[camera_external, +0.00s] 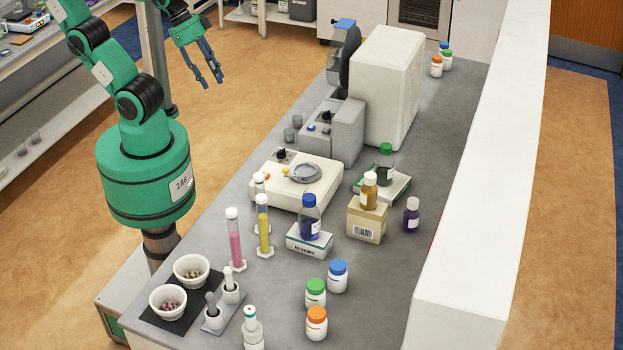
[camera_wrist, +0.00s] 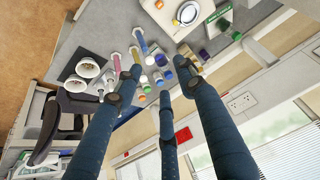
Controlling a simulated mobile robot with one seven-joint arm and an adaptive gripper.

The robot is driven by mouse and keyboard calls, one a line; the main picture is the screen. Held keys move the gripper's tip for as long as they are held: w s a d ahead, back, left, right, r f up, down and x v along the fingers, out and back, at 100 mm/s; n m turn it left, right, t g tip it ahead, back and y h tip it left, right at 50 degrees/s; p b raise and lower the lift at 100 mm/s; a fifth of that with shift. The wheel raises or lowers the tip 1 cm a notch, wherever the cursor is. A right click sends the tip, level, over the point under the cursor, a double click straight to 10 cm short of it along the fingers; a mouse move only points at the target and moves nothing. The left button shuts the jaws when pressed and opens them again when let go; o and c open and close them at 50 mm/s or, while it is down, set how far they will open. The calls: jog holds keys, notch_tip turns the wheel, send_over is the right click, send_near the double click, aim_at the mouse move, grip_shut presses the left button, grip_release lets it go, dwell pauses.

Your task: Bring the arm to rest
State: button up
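My green arm (camera_external: 130,95) stands at the left of the bench, bent upward with its end reaching out over the floor. My gripper (camera_external: 209,80) hangs at the upper left of the external view, above the floor and apart from the bench. Its dark blue fingers are spread with nothing between them. In the wrist view the gripper's (camera_wrist: 155,78) three fingers are wide apart and empty, with the bench and its bottles seen far beyond them.
The grey bench (camera_external: 440,120) carries a white machine (camera_external: 387,85), a hotplate (camera_external: 320,185), cylinders (camera_external: 234,240), a blue-capped bottle (camera_external: 310,222), jars (camera_external: 338,277) and white bowls (camera_external: 168,302) on a dark mat. A white partition (camera_external: 490,150) runs along the right. Floor around my gripper is clear.

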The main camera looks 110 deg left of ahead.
notch_tip(320, 180, down, 7)
jog(key=b, duration=0.5)
jog(key=shift+r+b, duration=0.15)
jog(key=shift+b, duration=0.2)
dwell(0.7)
